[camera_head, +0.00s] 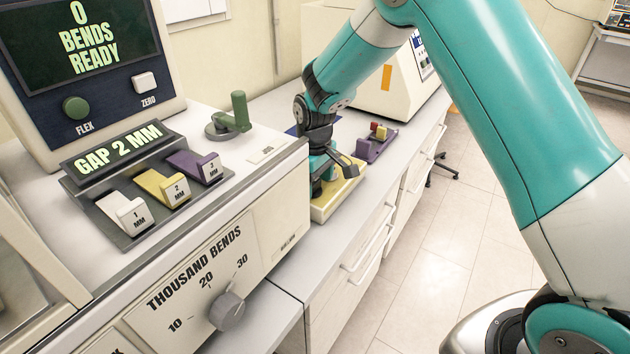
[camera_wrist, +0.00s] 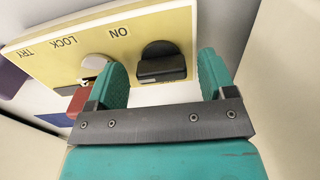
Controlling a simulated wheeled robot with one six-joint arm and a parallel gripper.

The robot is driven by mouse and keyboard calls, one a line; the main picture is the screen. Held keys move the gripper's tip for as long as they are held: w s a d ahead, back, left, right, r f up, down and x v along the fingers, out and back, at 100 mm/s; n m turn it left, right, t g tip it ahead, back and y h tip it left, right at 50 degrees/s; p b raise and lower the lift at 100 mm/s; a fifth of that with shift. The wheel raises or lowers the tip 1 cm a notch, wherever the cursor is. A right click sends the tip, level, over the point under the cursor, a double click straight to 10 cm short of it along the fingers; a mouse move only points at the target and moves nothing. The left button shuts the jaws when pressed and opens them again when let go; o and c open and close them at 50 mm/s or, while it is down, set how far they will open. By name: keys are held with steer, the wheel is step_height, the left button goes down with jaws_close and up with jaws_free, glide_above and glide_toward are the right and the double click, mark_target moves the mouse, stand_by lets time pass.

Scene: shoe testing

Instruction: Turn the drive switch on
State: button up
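A yellow box (camera_head: 338,196) stands on the bench beyond the large cream machine; its yellow face (camera_wrist: 200,42) fills the upper part of the wrist view, with the words TRY, LOCK and ON reading upside down. A black drive switch (camera_wrist: 162,67) with a raised bar sits beside the word ON. A silver round part (camera_wrist: 96,61) with a red piece (camera_wrist: 77,103) is near LOCK. My gripper (camera_wrist: 163,63) is open, its teal fingers appearing on either side of the switch; contact cannot be told.
A purple tray (camera_head: 377,148) with small red and yellow pieces lies just behind the box. The cream machine with its dial (camera_head: 227,311) and green crank (camera_head: 238,110) stands at left. A cream instrument (camera_head: 390,90) is behind. Open floor (camera_head: 430,270) lies right of the bench.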

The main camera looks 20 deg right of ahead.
mark_target(315, 183)
step_height(315, 183, up, 17)
steer(key=b, duration=0.2)
steer(key=shift+r, duration=0.2)
stand_by(0.5)
